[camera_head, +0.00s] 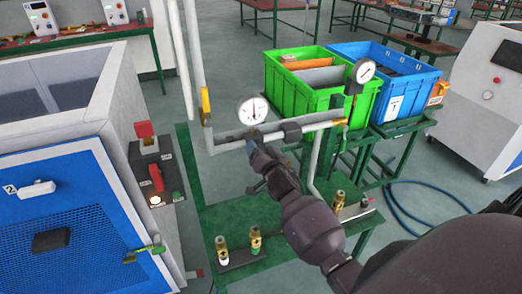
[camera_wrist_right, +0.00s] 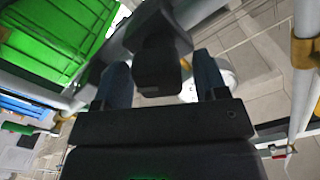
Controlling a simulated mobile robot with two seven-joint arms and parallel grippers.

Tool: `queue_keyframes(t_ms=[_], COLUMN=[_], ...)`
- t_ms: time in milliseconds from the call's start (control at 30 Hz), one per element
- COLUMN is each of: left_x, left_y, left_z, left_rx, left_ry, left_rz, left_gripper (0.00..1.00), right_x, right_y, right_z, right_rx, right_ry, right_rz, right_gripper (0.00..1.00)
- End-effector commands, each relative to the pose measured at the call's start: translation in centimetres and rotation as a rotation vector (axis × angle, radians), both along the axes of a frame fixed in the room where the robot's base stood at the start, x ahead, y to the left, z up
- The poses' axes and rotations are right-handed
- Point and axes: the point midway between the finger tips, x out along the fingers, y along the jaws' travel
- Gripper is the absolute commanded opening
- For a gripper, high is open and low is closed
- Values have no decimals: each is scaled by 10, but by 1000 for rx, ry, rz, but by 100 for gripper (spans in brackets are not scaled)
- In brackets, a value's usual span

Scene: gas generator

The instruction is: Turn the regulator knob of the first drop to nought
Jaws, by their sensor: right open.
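My right gripper (camera_head: 258,163) reaches in from the lower right to the pipe assembly, just below the left pressure gauge (camera_head: 252,110). In the wrist view a black knob (camera_wrist_right: 158,68) sits between its two open fingers, with a visible gap on each side. This appears to be the regulator knob of the left drop; in the head view my gripper and wrist hide it. The gauge is round and white with a red needle pointing about straight up. My left gripper is not in view.
A second gauge (camera_head: 364,70) stands on the pipe's right end. Green bench (camera_head: 215,195) carries brass fittings (camera_head: 255,240). A green crate (camera_head: 290,95) and blue crate (camera_head: 415,88) stand behind. A blue-fronted cabinet (camera_head: 75,215) is at left. A blue hose lies on the right floor.

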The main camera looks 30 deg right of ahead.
Motion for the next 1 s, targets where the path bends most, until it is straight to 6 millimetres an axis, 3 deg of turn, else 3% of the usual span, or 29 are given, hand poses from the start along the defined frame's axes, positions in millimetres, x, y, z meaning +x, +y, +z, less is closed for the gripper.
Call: queue_keyframes(t_ms=[167, 467, 767, 1000], left_x=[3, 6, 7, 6], left_y=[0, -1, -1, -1], left_z=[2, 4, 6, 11], left_rx=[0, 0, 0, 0], left_ry=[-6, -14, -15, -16], left_rz=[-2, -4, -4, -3], left_gripper=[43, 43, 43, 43], right_x=[0, 0, 0, 0], right_y=[0, 0, 0, 2], right_z=[0, 0, 1, 2], right_rx=[-1, -1, -34, -164], right_ry=[0, 0, 8, 40], right_rz=[0, 0, 0, 0], right_gripper=[63, 17, 17, 17])
